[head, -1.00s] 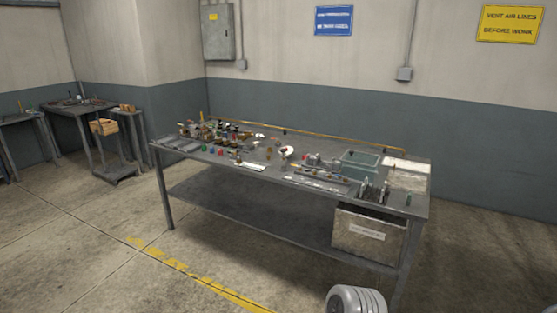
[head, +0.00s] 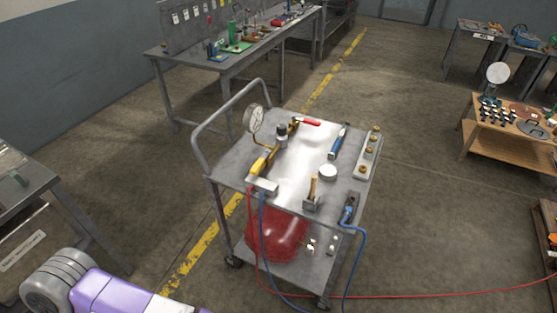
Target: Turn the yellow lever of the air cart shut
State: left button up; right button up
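The air cart (head: 225,165) is a grey metal trolley in the middle of the head view, with a push handle at its back left. The yellow lever (head: 260,164) is on the brass pipework on its top, near the front left edge. A second lever, red (head: 307,121), sits farther back on the top. A round gauge (head: 254,119) stands at the left of the pipework. A red tank (head: 277,235) is on the lower shelf. Neither gripper shows; a purple and white arm link of mine is at the bottom left.
A red hose (head: 440,297) and a blue hose (head: 357,255) hang from the cart to the floor. A grey workbench (head: 235,66) stands behind, another table edge (head: 35,185) is at the left, and a wooden table (head: 510,151) at the right. Floor right of the cart is mostly clear.

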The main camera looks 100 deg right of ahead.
aim_at(256, 168)
jog(key=z, duration=2.1)
